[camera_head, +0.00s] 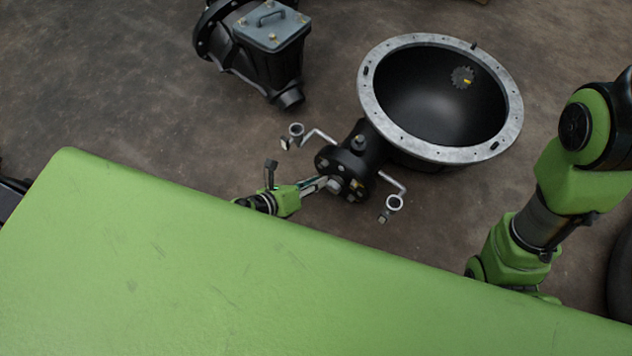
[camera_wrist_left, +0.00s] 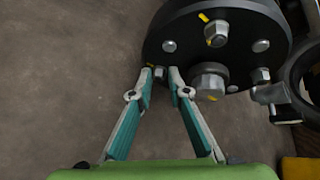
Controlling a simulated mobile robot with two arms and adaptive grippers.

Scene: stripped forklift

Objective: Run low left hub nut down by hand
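The hub is a round black flange, which shows in the left wrist view (camera_wrist_left: 190,42) with several bolt heads and nuts, some marked yellow. In the head view the flange (camera_head: 349,172) is at the near end of the black housing. A small hub nut (camera_wrist_left: 159,74) sits at the flange's lower left edge in the wrist view. My left gripper (camera_wrist_left: 160,76) has one fingertip on each side of this nut, very close to it; whether both touch it I cannot tell. In the head view my left gripper (camera_head: 318,186) reaches the flange from the left. My right gripper is hidden.
The housing widens into a big bowl with a grey drilled rim (camera_head: 370,100). Bracket arms with ring ends (camera_head: 394,203) stick out on both sides of the flange. A black unit with a grey cover (camera_head: 270,27) lies at the back left. Bare floor (camera_head: 130,100) is at left.

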